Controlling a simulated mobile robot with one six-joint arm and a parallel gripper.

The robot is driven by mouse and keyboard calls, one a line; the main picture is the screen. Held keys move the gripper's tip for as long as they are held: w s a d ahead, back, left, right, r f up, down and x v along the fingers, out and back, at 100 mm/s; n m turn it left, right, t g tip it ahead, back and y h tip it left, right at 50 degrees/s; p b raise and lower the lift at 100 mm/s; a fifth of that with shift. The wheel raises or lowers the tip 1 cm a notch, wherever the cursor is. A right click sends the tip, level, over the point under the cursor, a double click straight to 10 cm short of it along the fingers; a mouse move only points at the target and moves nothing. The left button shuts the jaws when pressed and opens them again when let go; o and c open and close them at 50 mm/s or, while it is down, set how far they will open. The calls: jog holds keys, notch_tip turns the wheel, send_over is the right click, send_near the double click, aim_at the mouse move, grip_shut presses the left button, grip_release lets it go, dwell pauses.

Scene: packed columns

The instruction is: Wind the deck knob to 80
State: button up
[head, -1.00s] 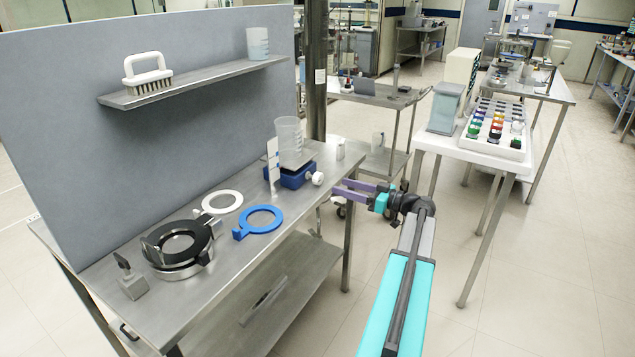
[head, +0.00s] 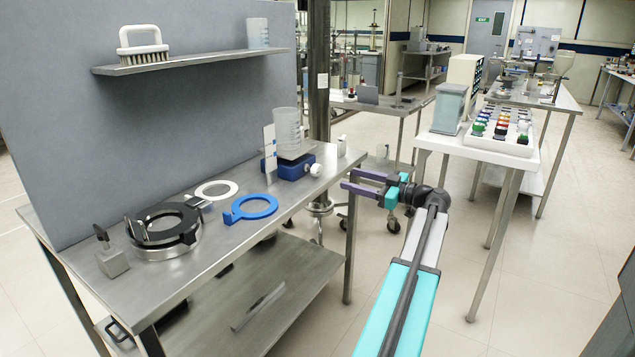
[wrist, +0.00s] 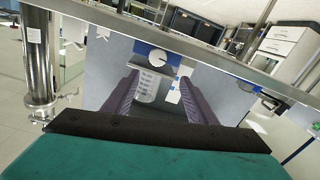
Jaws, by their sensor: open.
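The blue deck unit (head: 289,171) stands at the right end of the steel bench, with a clear beaker (head: 288,132) on its plate. The white deck knob (head: 308,159) sticks out of its right side. A white scale strip (head: 270,150) stands at its left. My gripper (head: 349,181) is open and empty, to the right of the knob and apart from it. In the wrist view the knob (wrist: 157,57) and the beaker (wrist: 147,87) show between my open purple fingers. The picture there is turned over. The knob's reading is too small to tell.
A small white item (head: 341,146) stands near the bench's right end. A metal pole (head: 318,70) rises behind.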

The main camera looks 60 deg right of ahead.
aim_at(319, 171)
jog(key=shift+s+d+f, duration=0.15)
jog(key=shift+s+d, duration=0.1)
jog(key=shift+s, duration=0.2)
jog(key=w, duration=1.4)
jog(key=shift+s, duration=0.1)
jog(key=c, duration=1.1)
jog(key=shift+o, duration=0.2)
jog(key=shift+a+f, duration=0.1)
jog(key=shift+a, duration=0.15)
jog(key=shift+d, duration=0.1)
